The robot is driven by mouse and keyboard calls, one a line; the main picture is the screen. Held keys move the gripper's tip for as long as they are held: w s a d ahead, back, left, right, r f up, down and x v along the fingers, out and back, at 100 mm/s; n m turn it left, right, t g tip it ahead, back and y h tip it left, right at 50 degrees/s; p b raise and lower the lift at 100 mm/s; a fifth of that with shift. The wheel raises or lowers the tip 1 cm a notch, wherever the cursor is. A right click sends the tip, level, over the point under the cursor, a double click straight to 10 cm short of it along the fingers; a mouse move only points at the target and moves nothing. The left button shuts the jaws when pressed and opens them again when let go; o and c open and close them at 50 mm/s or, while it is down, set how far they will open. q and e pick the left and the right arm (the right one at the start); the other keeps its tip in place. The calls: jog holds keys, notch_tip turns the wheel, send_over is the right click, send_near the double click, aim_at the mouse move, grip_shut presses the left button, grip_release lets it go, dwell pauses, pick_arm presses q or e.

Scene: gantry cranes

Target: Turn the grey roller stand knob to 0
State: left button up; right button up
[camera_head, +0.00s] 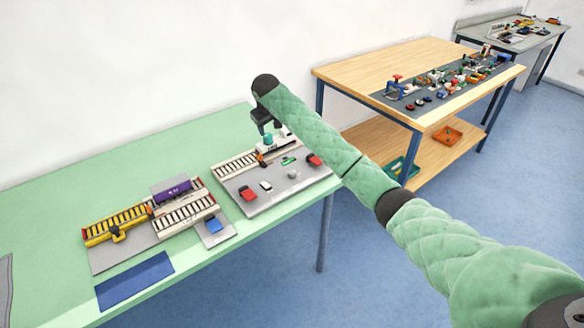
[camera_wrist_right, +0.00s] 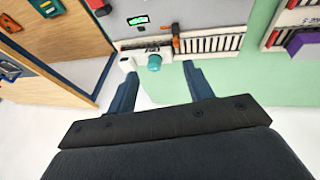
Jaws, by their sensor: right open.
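A pale roller stand (camera_head: 236,165) stands along the back edge of a grey board (camera_head: 250,203) on the green table. A white unit (camera_head: 285,145) at its right end carries a round teal knob (camera_head: 268,140). The right wrist view shows the teal knob (camera_wrist_right: 154,62) between and just beyond my fingertips, not gripped. My right gripper (camera_head: 264,122) is above that end, open and empty; its fingers (camera_wrist_right: 160,75) are spread. The knob's setting is too small to read. My left gripper is not in view.
A small green display (camera_head: 288,160), red blocks (camera_head: 248,194) and a grey round piece (camera_head: 292,173) sit on the board. An orange post (camera_wrist_right: 176,43) stands beside the knob. A yellow roller stand (camera_head: 115,226) and purple block (camera_head: 171,187) are farther left. A wooden table (camera_head: 350,72) stands right.

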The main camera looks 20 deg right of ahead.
jog(key=w+d+f+m+g, duration=0.1)
jog(key=d+f+m+g, duration=0.1)
jog(key=d+f, duration=0.4)
jog(key=m+g+y, duration=0.1)
jog(key=m+g, duration=0.1)
send_over(292, 172)
notch_tip(292, 172, down, 9)
jog(key=shift+d+f, duration=0.1)
jog(key=shift+s+f+m, duration=0.1)
jog(key=shift+f+m, duration=0.05)
jog(key=shift+m, duration=0.35)
jog(key=shift+f, duration=0.1)
jog(key=shift+f+p, duration=0.25)
jog(key=shift+p, duration=0.1)
notch_tip(292, 172, down, 6)
jog(key=shift+r+p, duration=0.2)
jog(key=shift+p, duration=0.9)
jog(key=shift+f, duration=0.75)
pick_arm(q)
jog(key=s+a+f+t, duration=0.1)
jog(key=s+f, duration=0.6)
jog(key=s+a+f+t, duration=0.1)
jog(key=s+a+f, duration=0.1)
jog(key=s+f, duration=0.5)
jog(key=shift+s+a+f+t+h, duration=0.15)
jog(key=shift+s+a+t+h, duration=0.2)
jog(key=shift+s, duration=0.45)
pick_arm(e)
jog(key=c, duration=1)
